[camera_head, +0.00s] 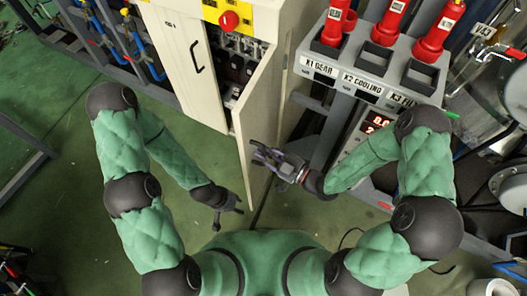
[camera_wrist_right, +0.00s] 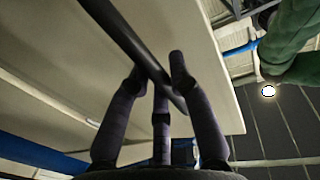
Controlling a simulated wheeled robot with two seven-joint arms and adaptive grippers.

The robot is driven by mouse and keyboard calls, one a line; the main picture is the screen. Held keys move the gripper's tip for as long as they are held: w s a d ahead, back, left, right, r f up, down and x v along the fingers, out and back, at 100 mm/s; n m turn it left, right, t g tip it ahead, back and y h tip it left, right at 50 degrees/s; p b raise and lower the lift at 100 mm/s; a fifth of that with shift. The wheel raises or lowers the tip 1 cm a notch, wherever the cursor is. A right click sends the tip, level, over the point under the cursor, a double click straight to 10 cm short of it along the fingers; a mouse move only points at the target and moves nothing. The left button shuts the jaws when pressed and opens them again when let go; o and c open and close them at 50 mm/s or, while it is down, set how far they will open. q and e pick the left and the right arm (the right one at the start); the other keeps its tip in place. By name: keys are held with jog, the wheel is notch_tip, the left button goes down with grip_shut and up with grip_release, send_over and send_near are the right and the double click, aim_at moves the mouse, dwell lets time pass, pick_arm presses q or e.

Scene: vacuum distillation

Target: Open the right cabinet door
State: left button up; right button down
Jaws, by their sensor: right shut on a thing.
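The cream cabinet (camera_head: 172,45) stands at the top centre of the head view. Its right door (camera_head: 258,105) is swung partly outward, and the dark inside (camera_head: 232,62) shows between it and the closed left door (camera_head: 190,85). My right gripper (camera_head: 262,158) is at the outer side of the right door, near its free edge. In the right wrist view, the fingers (camera_wrist_right: 163,95) are shut around the black bar handle (camera_wrist_right: 125,40) of the pale door panel (camera_wrist_right: 215,85). My left gripper (camera_head: 228,212) hangs low over the floor, apart from the cabinet; its finger opening is unclear.
A red button on a yellow panel (camera_head: 228,18) is above the cabinet opening. Green floor (camera_head: 75,160) is clear at left.

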jog(key=shift+s+a, duration=0.1)
jog(key=shift+s, duration=0.05)
jog(key=c, duration=1.1)
grip_release()
jog(key=v, duration=1.2)
